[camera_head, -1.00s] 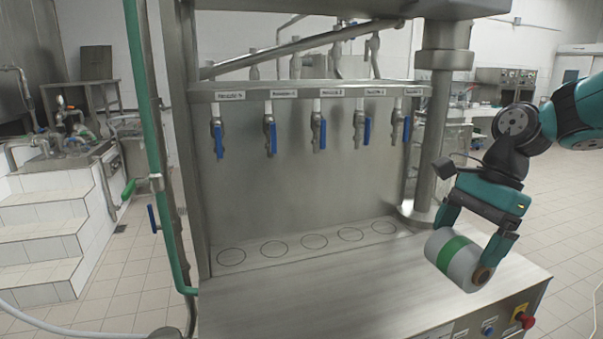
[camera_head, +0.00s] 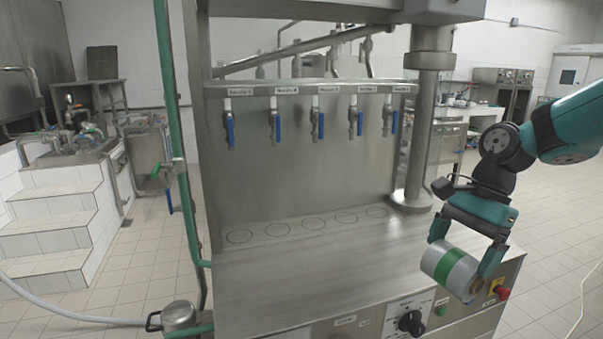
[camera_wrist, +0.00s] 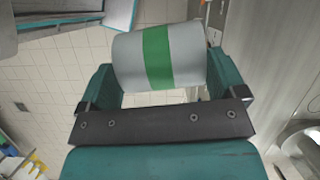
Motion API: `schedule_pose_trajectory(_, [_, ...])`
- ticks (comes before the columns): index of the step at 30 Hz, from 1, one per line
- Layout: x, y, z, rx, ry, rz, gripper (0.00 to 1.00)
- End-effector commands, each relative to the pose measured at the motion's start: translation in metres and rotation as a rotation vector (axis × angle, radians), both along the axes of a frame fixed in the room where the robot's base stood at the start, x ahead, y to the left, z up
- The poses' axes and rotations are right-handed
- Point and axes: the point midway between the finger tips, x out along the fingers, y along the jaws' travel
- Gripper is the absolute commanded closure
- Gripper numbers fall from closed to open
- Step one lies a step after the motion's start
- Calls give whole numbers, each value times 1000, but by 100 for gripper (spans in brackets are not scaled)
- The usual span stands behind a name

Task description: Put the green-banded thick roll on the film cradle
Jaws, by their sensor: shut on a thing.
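The green-banded thick roll (camera_head: 452,268) is a grey-white cylinder with a green stripe around its middle and a brown core at its end. My gripper (camera_head: 463,262) is shut on it, one finger at each end. The roll is held in the air at the right front of the steel filling machine, lying roughly sideways and tilted. In the wrist view the roll (camera_wrist: 158,58) sits between the two teal fingers. I do not see a film cradle in any view.
The filling machine's steel deck (camera_head: 300,275) is bare, with several marked circles (camera_head: 314,223) under blue-handled nozzles. A steel column (camera_head: 420,130) stands behind my gripper. A control panel with a black knob (camera_head: 410,322) and a red button (camera_head: 502,293) is on the front. A lidded pot (camera_head: 178,318) stands at lower left.

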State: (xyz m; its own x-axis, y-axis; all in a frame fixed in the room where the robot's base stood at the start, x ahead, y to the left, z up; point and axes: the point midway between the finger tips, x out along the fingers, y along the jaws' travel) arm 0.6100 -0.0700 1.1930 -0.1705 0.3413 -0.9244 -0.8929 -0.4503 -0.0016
Motion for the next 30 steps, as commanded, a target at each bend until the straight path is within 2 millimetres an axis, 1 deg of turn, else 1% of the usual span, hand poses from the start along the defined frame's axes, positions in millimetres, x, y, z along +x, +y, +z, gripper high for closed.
schedule_pose_trajectory(8, [14, -2, -51, 0, 5, 227, 49])
schedule_pose_trajectory(11, [18, -5, -78, 1, 9, 346, 49])
schedule_pose_trajectory(14, [21, -9, -112, 0, 12, 502, 49])
schedule_pose_trajectory(15, [21, -11, -126, 0, 12, 572, 49])
schedule_pose_trajectory(18, [20, -16, -159, 0, 11, 742, 49])
schedule_pose_trajectory(21, [17, -21, -185, -1, 10, 885, 49])
schedule_pose_trajectory(24, [14, -25, -203, -1, 7, 996, 49])
schedule_pose_trajectory(28, [10, -29, -219, -1, 6, 1079, 49])
schedule_pose_trajectory(30, [1, -30, -232, 1, 8, 1099, 49])
